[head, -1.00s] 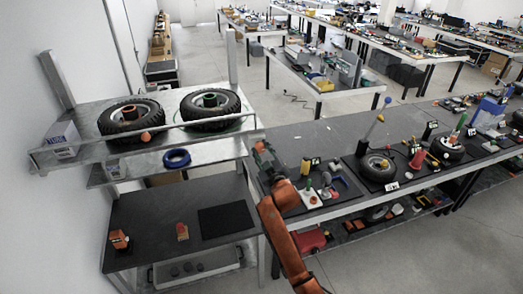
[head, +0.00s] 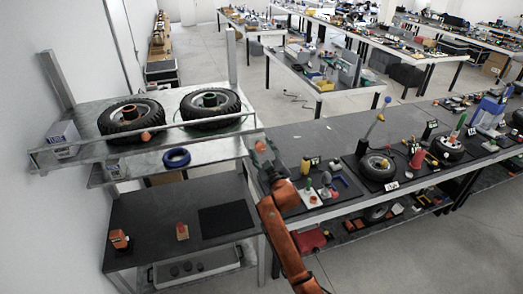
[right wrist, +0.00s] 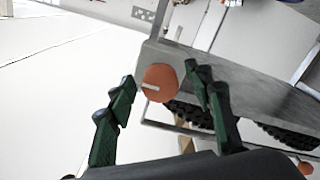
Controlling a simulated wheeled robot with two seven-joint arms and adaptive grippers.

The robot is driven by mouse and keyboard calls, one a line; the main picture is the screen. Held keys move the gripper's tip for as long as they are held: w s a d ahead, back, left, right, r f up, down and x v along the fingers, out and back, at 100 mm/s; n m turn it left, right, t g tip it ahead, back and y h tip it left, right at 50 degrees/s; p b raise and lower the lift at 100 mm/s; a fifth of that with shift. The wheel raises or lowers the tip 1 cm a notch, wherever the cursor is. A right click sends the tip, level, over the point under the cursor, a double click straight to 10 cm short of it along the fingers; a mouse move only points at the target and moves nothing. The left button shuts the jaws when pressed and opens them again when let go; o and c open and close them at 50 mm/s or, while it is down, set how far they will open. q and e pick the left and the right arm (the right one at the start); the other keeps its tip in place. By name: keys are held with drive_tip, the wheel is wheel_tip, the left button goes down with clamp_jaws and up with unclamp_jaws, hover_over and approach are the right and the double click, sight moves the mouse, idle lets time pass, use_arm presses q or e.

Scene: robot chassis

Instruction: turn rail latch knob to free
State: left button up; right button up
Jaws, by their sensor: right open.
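The latch knob (right wrist: 160,83) is a round orange disc with a white line, on the end of a grey metal shelf in the right wrist view. In the head view an orange spot beside my gripper seems to be this knob (head: 260,146). My right gripper (right wrist: 159,78) is open, its dark green fingers left and right of the knob in the picture. In the head view my right gripper (head: 264,159) is at the shelf's right end. My left gripper is not in view.
A blue ring (head: 176,157) lies on the tier below. A long workbench (head: 330,135) with parts stands right of my arm.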

drive_tip(key=shift+s, duration=0.1)
drive_tip(key=v, duration=1.1)
drive_tip(key=shift+s, duration=0.35)
drive_tip(key=shift+d, duration=0.15)
